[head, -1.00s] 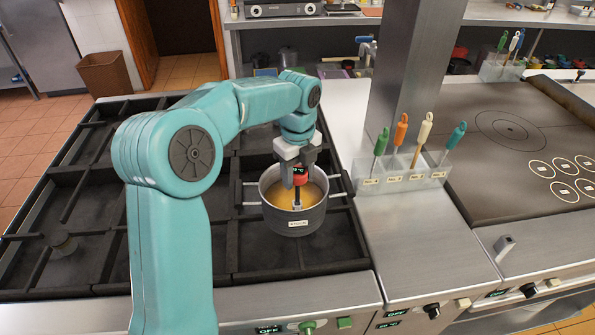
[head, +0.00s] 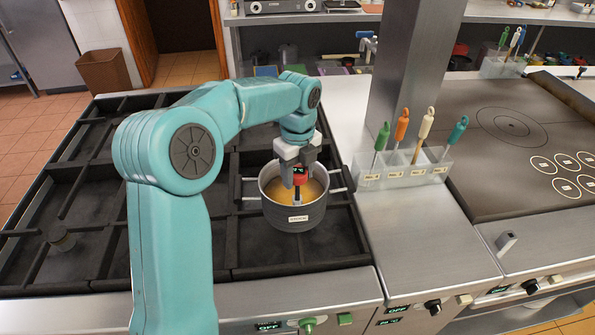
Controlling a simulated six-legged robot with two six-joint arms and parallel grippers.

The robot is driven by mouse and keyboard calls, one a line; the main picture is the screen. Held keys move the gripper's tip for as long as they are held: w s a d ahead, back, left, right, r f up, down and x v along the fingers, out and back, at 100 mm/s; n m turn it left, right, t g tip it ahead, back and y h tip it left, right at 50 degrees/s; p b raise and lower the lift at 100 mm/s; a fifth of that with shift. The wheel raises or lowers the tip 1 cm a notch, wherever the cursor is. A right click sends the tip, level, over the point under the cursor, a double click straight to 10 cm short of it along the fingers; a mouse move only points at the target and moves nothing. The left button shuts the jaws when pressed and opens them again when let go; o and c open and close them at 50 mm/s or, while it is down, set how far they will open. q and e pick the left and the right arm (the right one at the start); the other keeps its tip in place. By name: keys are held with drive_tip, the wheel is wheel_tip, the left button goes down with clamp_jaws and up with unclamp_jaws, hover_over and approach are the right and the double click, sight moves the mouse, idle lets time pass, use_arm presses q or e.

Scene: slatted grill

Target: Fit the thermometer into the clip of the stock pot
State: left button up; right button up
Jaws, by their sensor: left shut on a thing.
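The stock pot (head: 296,219) is a grey two-handled pot with a label on its front and yellow-orange liquid inside. It stands on the grates of the stove. The thermometer (head: 300,178) has a red head with a small dark display and a stem pointing down into the pot. My left gripper (head: 298,171) is shut on the thermometer's head, over the pot's opening. The clip cannot be made out, and I cannot tell whether the stem touches it. My right gripper is not in view.
A clear divided holder (head: 405,176) with several coloured-handled tools stands right of the pot, in front of a steel post (head: 408,70). Bare steel counter (head: 425,235) lies before it. A flat griddle (head: 500,135) is further right. Black grates (head: 75,200) surround the pot.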

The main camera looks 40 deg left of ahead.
use_arm(q)
drive_tip(key=shift+f+b, duration=2)
drive_tip(key=shift+f, duration=1)
drive_tip(key=shift+r, duration=0.15)
drive_tip(key=shift+r+p, duration=2.45)
drive_tip(key=shift+r, duration=1.3)
drive_tip(key=shift+w+a, duration=0.1)
drive_tip(key=b, duration=0.3)
hover_over(297, 200)
drive_tip(key=shift+w+a+f, duration=0.15)
drive_tip(key=shift+w+f, duration=0.05)
drive_tip(key=shift+f, duration=1.15)
drive_tip(key=shift+w+a+f, duration=0.15)
drive_tip(key=shift+f, duration=1.2)
